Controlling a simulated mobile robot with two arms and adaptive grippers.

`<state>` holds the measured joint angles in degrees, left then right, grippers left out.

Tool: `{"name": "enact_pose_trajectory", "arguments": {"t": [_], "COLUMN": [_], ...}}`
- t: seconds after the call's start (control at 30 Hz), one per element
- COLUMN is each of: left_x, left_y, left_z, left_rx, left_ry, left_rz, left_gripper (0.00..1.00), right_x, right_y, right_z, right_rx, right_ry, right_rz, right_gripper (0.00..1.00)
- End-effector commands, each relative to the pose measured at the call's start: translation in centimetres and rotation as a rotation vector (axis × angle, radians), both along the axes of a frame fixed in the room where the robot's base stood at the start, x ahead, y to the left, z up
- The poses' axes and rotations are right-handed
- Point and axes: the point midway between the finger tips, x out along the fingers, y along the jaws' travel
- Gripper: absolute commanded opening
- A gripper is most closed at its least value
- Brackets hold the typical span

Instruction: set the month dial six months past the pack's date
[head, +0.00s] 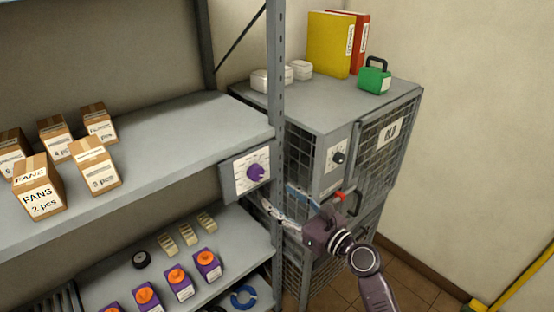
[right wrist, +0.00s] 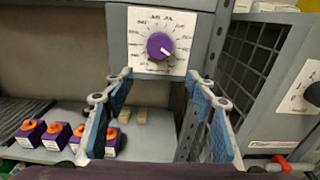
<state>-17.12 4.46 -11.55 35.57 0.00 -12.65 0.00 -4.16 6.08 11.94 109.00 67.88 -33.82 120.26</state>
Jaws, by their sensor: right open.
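The month dial is a purple knob (head: 256,172) on a white plate (head: 238,180) fixed at the upper shelf's right end. In the right wrist view the knob (right wrist: 160,45) has month names around it, with JUN and JUL at the top. Its white mark seems to point to the lower right. My right gripper (head: 277,202) is open and empty; in its wrist view the blue-padded fingers (right wrist: 160,76) stand apart just below the dial, not touching the knob. Purple packs with orange tops (head: 207,264) stand on the lower shelf; their label dates are too small to read. My left gripper is not in view.
A shelf post (head: 278,110) stands just right of the dial. The mesh cabinet (head: 305,104) beyond has its own dark knob (head: 338,157) and a red handle (head: 340,196). Cardboard boxes (head: 94,165) occupy the upper shelf's left part; its right part is free.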

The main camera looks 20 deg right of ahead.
Motion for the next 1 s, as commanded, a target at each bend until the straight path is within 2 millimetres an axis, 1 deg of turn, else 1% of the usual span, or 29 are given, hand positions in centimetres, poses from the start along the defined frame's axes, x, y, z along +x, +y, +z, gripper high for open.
{"name": "enact_pose_trajectory", "arguments": {"t": [0.03, 0.13, 0.27, 0.5, 0.6, 0.73, 1.0], "left_x": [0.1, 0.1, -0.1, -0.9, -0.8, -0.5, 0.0], "left_y": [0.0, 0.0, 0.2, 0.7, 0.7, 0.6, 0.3], "left_z": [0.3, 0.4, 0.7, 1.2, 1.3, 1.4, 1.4], "left_rx": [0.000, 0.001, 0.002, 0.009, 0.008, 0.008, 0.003], "left_ry": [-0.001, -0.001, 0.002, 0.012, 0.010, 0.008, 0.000], "left_rz": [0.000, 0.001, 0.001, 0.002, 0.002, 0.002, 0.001], "left_gripper": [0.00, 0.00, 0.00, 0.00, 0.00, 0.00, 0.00], "right_x": [-0.1, 0.3, 1.9, 5.5, 6.5, 7.1, 7.2], "right_y": [0.1, 0.3, 0.8, 2.1, 2.5, 2.7, 2.7], "right_z": [1.3, 2.2, 2.2, 2.1, 2.0, 1.9, 1.8], "right_rx": [0.031, 0.061, 0.060, 0.058, 0.057, 0.055, 0.055], "right_ry": [-0.009, -0.015, -0.016, -0.014, -0.013, -0.014, -0.013], "right_rz": [0.005, 0.009, 0.009, 0.008, 0.008, 0.007, 0.007], "right_gripper": [0.51, 0.51, 0.51, 0.51, 0.51, 0.51, 0.50]}}
